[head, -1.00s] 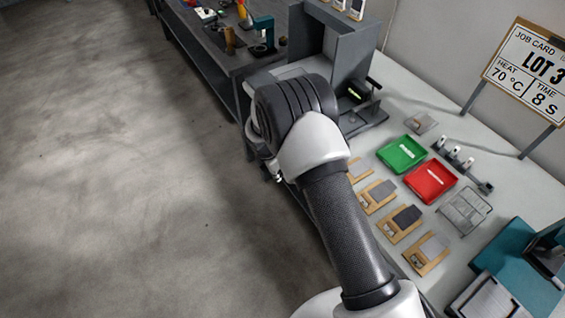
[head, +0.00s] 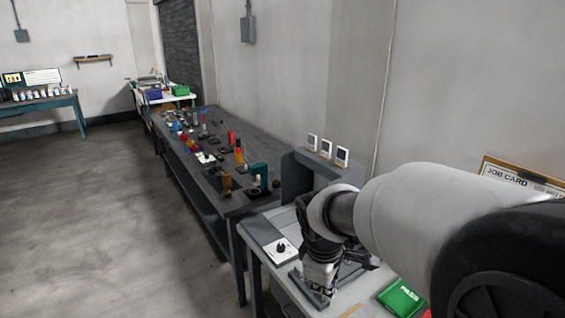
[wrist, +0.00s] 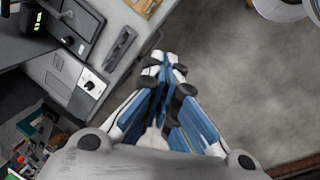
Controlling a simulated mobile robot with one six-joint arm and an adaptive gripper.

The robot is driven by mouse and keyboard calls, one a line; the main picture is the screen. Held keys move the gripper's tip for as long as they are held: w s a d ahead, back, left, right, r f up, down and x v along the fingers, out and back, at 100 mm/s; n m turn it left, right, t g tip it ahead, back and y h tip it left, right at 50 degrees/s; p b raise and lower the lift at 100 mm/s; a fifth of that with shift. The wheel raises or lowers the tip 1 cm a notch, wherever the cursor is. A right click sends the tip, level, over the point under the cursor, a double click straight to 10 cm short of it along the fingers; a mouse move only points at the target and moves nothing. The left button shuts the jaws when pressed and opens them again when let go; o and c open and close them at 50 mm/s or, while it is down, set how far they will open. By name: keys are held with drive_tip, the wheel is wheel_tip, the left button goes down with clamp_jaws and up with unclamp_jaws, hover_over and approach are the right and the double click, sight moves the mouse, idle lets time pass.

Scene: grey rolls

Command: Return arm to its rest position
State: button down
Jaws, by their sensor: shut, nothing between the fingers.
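My gripper (wrist: 166,62) is shut and empty in the wrist view, its blue and white fingers together near the edge of the light grey work table. In the head view my gripper (head: 320,284) hangs at the end of my arm, above or beside the left end of that table (head: 262,222); its fingertips are small and partly unclear there. My arm hides much of the table in the head view.
A dark grey bench (head: 225,208) with several small tools runs away behind the table. A grey panel (head: 297,178) with several white cards stands at the table's back. A green tray (head: 400,298) and a job card (head: 510,178) are at right. Open floor (head: 95,220) lies at left.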

drive_tip(key=s+d+r+m+t, duration=0.1)
drive_tip(key=s+d+r+m, duration=0.1)
drive_tip(key=s+m, duration=0.4)
drive_tip(key=s+d+r+m+y, duration=0.1)
drive_tip(key=s+d+r+m, duration=0.2)
drive_tip(key=s, duration=1.3)
drive_tip(key=r+m, duration=0.1)
drive_tip(key=m, duration=0.1)
drive_tip(key=shift+s+r+m+t, duration=0.25)
drive_tip(key=shift+r+m+t, duration=0.1)
drive_tip(key=shift+m+t, duration=0.05)
